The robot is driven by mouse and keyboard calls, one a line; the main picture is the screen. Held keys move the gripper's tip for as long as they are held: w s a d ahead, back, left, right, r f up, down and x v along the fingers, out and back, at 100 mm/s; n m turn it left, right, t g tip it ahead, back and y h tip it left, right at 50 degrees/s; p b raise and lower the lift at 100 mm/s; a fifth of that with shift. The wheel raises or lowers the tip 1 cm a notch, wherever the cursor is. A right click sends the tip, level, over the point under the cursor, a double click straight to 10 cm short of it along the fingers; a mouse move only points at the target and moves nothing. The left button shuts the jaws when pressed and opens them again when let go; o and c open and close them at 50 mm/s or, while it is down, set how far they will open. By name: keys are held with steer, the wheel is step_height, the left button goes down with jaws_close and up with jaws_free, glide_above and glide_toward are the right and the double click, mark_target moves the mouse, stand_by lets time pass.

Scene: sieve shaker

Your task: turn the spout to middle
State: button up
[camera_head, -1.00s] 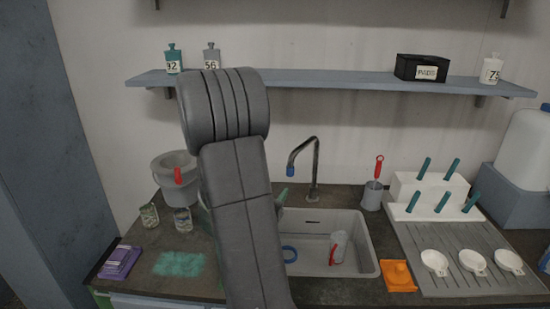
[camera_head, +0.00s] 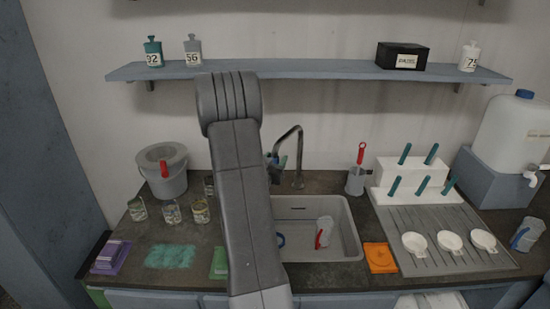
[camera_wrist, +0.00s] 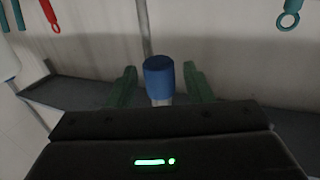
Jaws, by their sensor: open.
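The grey curved spout (camera_head: 297,130) rises behind the sink (camera_head: 349,225) and arches to the left. Its blue tip fills the gap between my gripper's fingers in the wrist view (camera_wrist: 159,80). In the head view the tip is mostly hidden by my gripper (camera_head: 277,163) and arm. My gripper (camera_wrist: 160,88) is open, with one green finger on each side of the blue tip. Small gaps seem to show beside the tip; I cannot tell whether either finger touches it.
In the sink lies a clear cup with a red handle (camera_head: 323,232). A grey holder with a red-handled tool (camera_head: 356,180) stands right of the tap. A grey bucket (camera_head: 163,172) and several cans stand left. A shelf (camera_head: 300,69) runs above.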

steer(key=shift+w, duration=0.1)
jaws_close()
steer(key=shift+d+f, duration=0.1)
steer(key=s+d+n+t+y+b, duration=0.1)
steer(key=s+d+n+y+b, duration=0.1)
steer(key=d+b, duration=0.8)
steer(key=shift+s+n+y+b, duration=0.45)
steer(key=shift+y+b, duration=0.85)
steer(key=shift+b, duration=1.9)
steer(key=shift+w, duration=0.1)
